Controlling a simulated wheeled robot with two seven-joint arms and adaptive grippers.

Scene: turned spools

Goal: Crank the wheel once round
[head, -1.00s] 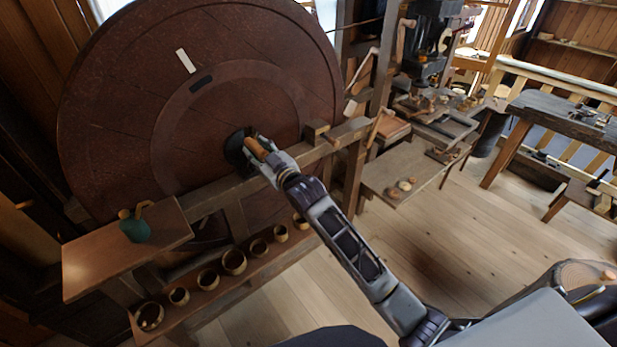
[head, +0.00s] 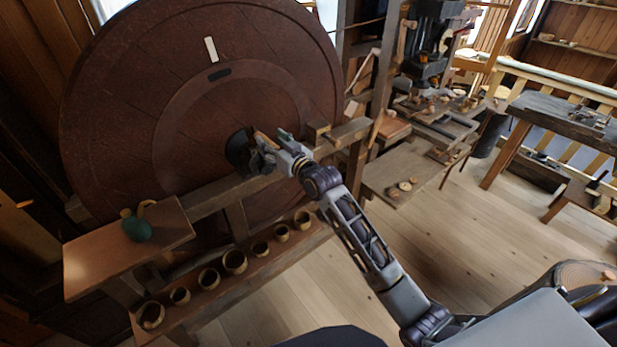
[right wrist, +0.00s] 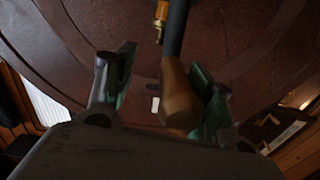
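The big brown wheel (head: 120,100) stands upright at the left, with a white mark (head: 211,49) and a dark mark (head: 219,75) above its hub. A crank with a wooden handle (right wrist: 180,95) sits at the hub, and its handle shows partly in the head view (head: 263,137). My right gripper (head: 270,150) is at the handle and hides part of it. In the right wrist view the fingers (right wrist: 160,88) are spread apart. The handle lies between them, close to the right-hand finger, with a gap on the left. My left gripper is out of view.
A wooden frame beam (head: 225,193) runs across the wheel's front. A small shelf (head: 90,262) holds a green oil can (head: 136,228). Several small bowls (head: 235,262) stand on a low plank. Benches stand at the right, with free floor (head: 430,240) before them.

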